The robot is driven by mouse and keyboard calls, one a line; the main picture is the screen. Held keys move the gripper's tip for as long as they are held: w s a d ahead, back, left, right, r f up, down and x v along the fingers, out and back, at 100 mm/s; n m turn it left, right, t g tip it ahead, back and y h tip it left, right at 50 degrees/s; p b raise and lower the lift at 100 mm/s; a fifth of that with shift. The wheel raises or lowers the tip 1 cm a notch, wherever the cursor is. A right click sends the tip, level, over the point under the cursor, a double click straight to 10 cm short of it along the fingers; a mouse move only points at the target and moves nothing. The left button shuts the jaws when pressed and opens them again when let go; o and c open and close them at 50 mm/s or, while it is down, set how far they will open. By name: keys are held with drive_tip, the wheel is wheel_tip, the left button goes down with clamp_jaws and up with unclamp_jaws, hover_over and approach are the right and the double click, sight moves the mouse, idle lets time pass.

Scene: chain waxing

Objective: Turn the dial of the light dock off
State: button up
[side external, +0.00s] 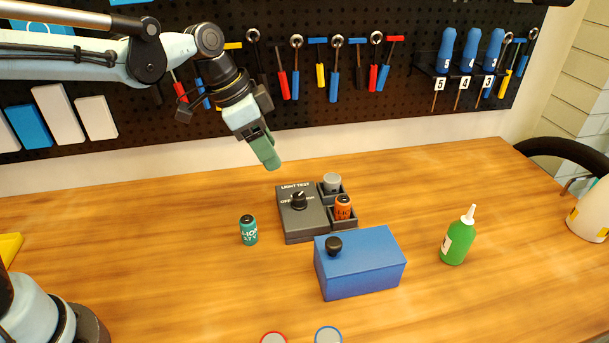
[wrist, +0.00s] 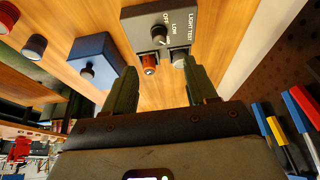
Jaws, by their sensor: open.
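The light dock (side external: 302,226) is a dark grey box marked "LIGHT TEST" on the wooden table. Its black dial (side external: 299,199) is on top; in the wrist view the dial (wrist: 159,36) sits beside the words OFF and LOW. Its exact setting is too small to tell. Two side compartments hold an orange battery (side external: 343,207) and a grey one (side external: 332,182). My gripper (side external: 268,160) hangs above and behind the dock, apart from it. In the wrist view its two green fingers (wrist: 162,88) are spread with nothing between them.
A blue box (side external: 360,264) with a black knob stands in front of the dock. A teal battery (side external: 248,230) stands to its left and a green bottle (side external: 459,237) to the right. A pegboard (side external: 300,70) with tools is behind.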

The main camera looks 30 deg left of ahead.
sight(298, 195)
drive_tip(key=x, duration=1.2)
drive_tip(key=shift+w+d+f, duration=0.1)
drive_tip(key=shift+d+f, duration=0.05)
drive_tip(key=shift+f, duration=0.05)
drive_tip(key=shift+c, duration=0.5)
drive_tip(key=c, duration=0.9)
